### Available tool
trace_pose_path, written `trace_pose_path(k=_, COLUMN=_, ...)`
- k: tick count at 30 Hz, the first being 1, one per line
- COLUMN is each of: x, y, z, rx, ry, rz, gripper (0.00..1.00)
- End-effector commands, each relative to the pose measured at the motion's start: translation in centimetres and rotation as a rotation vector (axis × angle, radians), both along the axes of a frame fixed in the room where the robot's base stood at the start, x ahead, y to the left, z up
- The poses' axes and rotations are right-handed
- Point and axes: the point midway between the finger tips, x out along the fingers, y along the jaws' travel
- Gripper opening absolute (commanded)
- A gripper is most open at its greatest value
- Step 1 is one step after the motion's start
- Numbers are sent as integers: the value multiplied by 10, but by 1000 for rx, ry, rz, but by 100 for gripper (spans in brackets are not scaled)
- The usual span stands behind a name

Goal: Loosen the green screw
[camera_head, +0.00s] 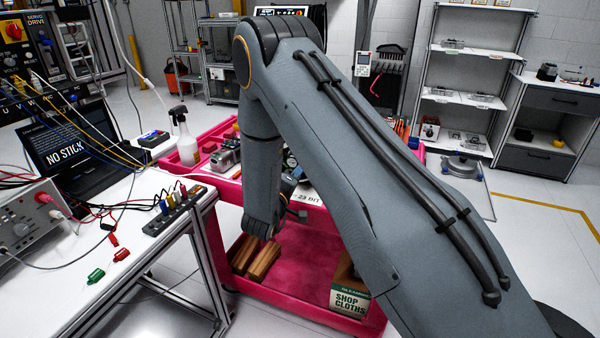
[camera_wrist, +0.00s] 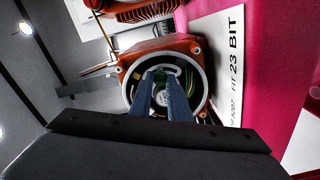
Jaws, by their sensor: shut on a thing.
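In the wrist view an orange-red motor housing (camera_wrist: 133,68) has a round open end with wires and small parts inside. The two blue-grey fingers of my gripper (camera_wrist: 166,76) reach into this opening, with their tips close together. They are shut on a small part there, which the fingers mostly hide. A pale green tint shows near the tips, but I cannot make out a green screw clearly. In the head view my arm hides the housing and most of my gripper.
A white card marked 23 BIT (camera_wrist: 232,62) lies beside the housing. The pink cart (camera_head: 225,267) holds a spray bottle (camera_head: 185,140) on top and a shop cloths box (camera_head: 349,290) below. A workbench (camera_head: 150,215) with a laptop (camera_head: 66,150) and cables stands at left.

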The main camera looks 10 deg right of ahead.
Motion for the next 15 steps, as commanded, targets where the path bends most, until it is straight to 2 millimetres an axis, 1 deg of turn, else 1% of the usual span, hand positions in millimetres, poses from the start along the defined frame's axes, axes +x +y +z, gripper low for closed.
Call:
trace_pose_path(k=14, x=0, y=-1, z=0, rx=-12, ry=9, rz=-2, gripper=0)
trace_pose_path(k=15, x=0, y=-1, z=0, rx=-12, ry=9, rz=-2, gripper=18)
